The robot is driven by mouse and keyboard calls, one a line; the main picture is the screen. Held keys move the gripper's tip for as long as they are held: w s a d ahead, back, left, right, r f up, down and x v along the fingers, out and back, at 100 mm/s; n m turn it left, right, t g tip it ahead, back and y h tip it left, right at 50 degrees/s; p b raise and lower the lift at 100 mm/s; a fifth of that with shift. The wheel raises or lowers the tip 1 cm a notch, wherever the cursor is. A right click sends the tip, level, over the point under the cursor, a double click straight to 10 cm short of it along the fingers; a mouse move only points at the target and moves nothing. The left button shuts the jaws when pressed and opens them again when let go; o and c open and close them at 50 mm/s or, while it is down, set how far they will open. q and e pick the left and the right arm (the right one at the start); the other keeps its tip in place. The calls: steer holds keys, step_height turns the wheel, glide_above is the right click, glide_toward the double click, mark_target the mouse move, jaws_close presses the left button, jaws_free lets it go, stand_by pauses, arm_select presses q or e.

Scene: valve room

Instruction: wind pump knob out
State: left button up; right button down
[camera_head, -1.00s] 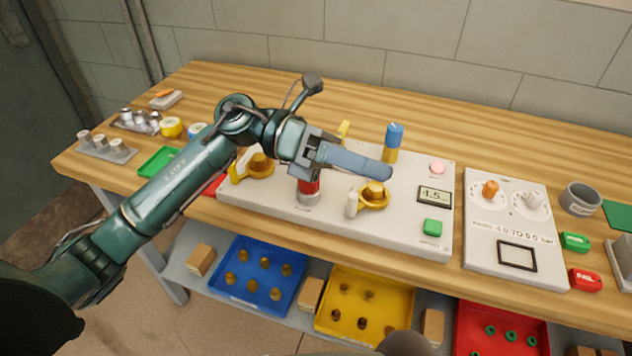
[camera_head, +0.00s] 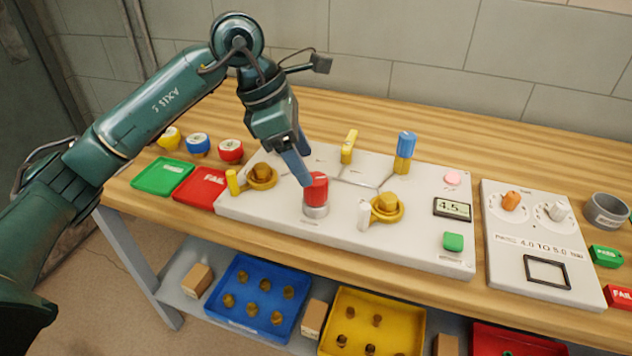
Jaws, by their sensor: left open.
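The red knob (camera_head: 316,188) stands upright on a silver collar (camera_head: 316,209) near the front of the white panel (camera_head: 340,236). I take it as the pump knob; its own label is hidden or too small to read. My left gripper (camera_head: 303,167) points down from above and behind it. Its blue-grey fingers are open, with the tips close to the knob's upper left side. I cannot tell whether they touch it. My right gripper is not in view.
Brass fittings with a yellow lever (camera_head: 233,182) and a white lever (camera_head: 363,215) flank the knob. A yellow handle (camera_head: 349,146) and a blue-topped cylinder (camera_head: 404,150) rise behind. The display (camera_head: 452,208) reads about 4.5. Green (camera_head: 163,176) and red (camera_head: 203,188) trays sit left.

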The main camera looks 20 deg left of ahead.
mark_target(316, 183)
arm_select(q)
steer(key=x, duration=0.6)
steer(key=shift+d+f, duration=0.15)
steer(key=shift+f, duration=0.05)
steer(key=c, duration=1)
